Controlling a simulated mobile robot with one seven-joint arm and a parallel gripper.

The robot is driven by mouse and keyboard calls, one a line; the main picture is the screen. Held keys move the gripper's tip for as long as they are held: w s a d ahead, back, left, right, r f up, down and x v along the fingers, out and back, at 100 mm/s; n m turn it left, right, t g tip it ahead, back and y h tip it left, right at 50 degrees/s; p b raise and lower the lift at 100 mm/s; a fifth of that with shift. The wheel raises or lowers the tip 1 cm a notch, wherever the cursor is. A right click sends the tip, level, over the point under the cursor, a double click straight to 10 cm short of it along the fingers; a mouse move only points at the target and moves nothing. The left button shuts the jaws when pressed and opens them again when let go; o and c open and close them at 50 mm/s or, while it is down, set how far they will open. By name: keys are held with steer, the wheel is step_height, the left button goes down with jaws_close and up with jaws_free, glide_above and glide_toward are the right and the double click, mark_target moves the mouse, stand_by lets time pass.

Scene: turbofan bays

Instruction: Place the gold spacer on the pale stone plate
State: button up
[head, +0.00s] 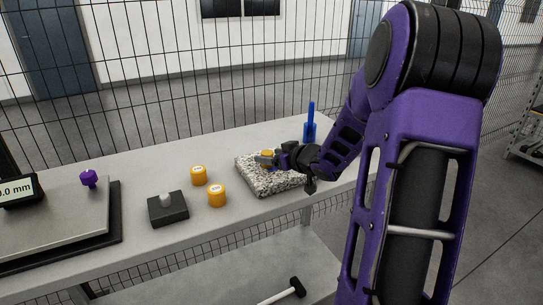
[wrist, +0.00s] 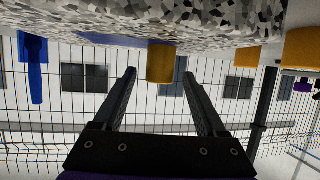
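The gold spacer (head: 267,153) is a short gold cylinder at the pale stone plate (head: 252,180), a speckled grey-white slab on the bench. In the wrist view, which is upside down, the spacer (wrist: 161,62) appears to stand on the plate (wrist: 120,20). My gripper (head: 268,159) is low over the plate, partly hiding the spacer in the head view. In the wrist view my gripper (wrist: 159,74) is open, with its fingertips on either side of the spacer and a visible gap to each.
A dark block with a pale knob (head: 167,207) is farther left, near a grey slab (head: 60,225) with a purple knob (head: 88,178). A blue upright object (head: 310,125) stands behind the plate.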

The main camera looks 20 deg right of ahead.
steer(key=shift+r, duration=0.2)
steer(key=shift+s+r, duration=0.15)
steer(key=shift+s, duration=0.1)
steer(key=p+v, duration=0.3)
steer(key=v, duration=0.8)
steer(key=shift+s, duration=0.2)
steer(key=shift+d+r, duration=0.1)
